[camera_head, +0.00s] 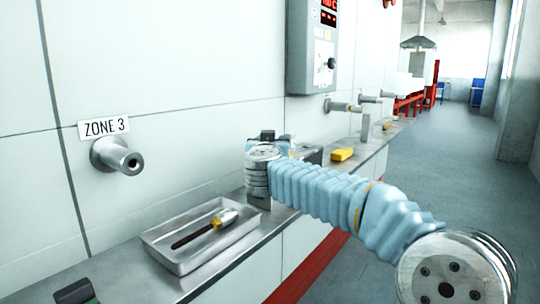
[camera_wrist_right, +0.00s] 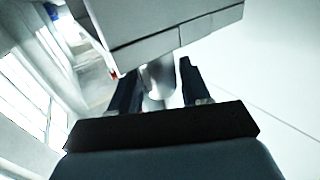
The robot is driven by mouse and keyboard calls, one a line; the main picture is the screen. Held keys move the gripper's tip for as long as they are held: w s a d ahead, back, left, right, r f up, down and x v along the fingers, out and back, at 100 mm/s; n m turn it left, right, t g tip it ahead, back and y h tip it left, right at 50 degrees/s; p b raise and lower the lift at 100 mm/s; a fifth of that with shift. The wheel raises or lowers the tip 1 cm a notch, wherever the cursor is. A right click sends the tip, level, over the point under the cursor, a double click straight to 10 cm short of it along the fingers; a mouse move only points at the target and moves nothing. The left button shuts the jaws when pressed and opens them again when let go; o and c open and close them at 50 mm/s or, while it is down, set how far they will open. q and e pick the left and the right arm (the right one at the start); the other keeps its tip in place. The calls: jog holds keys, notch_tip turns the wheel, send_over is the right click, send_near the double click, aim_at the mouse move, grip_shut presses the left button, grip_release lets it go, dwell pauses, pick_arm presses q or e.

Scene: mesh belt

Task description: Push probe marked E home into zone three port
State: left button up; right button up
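The zone three port (camera_head: 130,162) is a grey metal tube with a dark round hole, sticking out of the white wall under the ZONE 3 label (camera_head: 104,127). A probe (camera_head: 212,226) with a dark rod, brass-coloured collar and pale handle lies in a shallow metal tray (camera_head: 172,262); no letter on it is readable. My right arm comes in from the right, its wrist over the ledge beyond the tray. In the right wrist view my right gripper's (camera_wrist_right: 160,68) dark fingers are apart, with a blurred grey shape showing between them. My left gripper is not identifiable.
A metal ledge (camera_head: 135,277) runs along the wall. A dark green-and-black item (camera_head: 76,291) is at its near end. A yellow block (camera_head: 342,154) lies farther along. A grey control box (camera_head: 312,50) hangs on the wall above more ports (camera_head: 340,106). The floor at right is open.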

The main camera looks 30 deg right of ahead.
jog(key=c, duration=0.7)
jog(key=shift+r, duration=0.1)
